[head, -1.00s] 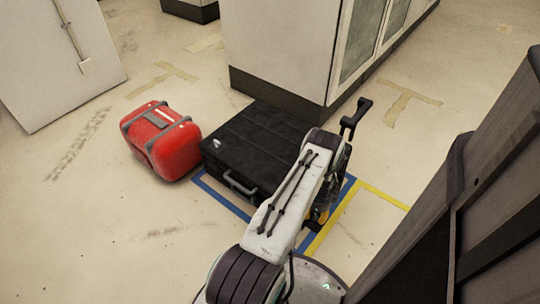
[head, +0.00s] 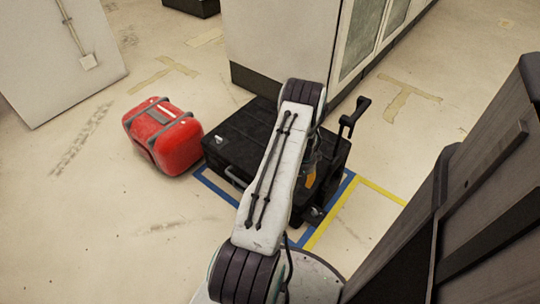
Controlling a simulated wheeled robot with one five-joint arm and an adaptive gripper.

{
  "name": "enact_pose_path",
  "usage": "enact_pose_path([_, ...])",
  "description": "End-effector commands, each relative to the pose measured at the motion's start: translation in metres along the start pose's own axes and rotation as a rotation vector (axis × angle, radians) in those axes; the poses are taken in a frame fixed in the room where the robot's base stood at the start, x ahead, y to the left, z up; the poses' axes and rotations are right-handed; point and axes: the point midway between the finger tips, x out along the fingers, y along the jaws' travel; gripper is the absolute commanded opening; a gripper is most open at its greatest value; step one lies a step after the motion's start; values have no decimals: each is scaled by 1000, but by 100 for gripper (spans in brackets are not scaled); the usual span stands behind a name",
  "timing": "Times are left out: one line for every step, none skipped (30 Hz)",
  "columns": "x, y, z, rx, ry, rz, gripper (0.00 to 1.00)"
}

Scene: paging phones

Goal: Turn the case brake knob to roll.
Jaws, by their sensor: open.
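A black case (head: 245,128) lies flat on the floor inside a blue taped outline, with a pull handle (head: 354,115) standing up at its right end. My gripper (head: 309,180), dark with an orange part, is over the right side of the case, mostly hidden behind my white arm. It is open, and I see nothing held in it; whether it touches the case I cannot tell. A small round greyish part (head: 315,212) shows low at the case's near right corner. It may be the brake knob, but its setting is too small to read.
A red suitcase (head: 163,136) lies just left of the case. A pale cabinet (head: 285,45) stands close behind it. A dark panelled piece (head: 460,200) fills the right foreground. Yellow tape (head: 335,215) adjoins the blue tape (head: 215,188). The floor at the front left is clear.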

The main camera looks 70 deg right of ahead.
Motion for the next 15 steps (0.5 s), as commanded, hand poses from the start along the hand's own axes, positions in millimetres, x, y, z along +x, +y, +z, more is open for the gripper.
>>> enact_pose_path([-8, -3, 6, -25, 1, -4, 40])
enact_pose_path([-12, -4, 10, -40, 1, -5, 40])
enact_pose_path([-16, -5, 15, -61, 1, -5, 40])
enact_pose_path([-20, -7, 18, -75, 1, -7, 40])
enact_pose_path([-24, -8, 22, -89, 1, -9, 40])
enact_pose_path([-29, -9, 27, -109, 1, -10, 40])
enact_pose_path([-33, -10, 30, -125, 1, -11, 40])
enact_pose_path([-37, -11, 34, -140, 1, -12, 40])
enact_pose_path([-41, -11, 39, -159, 1, -12, 40])
enact_pose_path([-45, -12, 42, -174, 1, -13, 40])
enact_pose_path([-49, -13, 46, -190, 2, -15, 40])
enact_pose_path([-54, -14, 51, -209, 2, -16, 40])
enact_pose_path([-57, -14, 54, -223, 2, -17, 40])
enact_pose_path([-61, -14, 58, -238, 2, -18, 40])
enact_pose_path([-66, -15, 63, -258, 2, -20, 40])
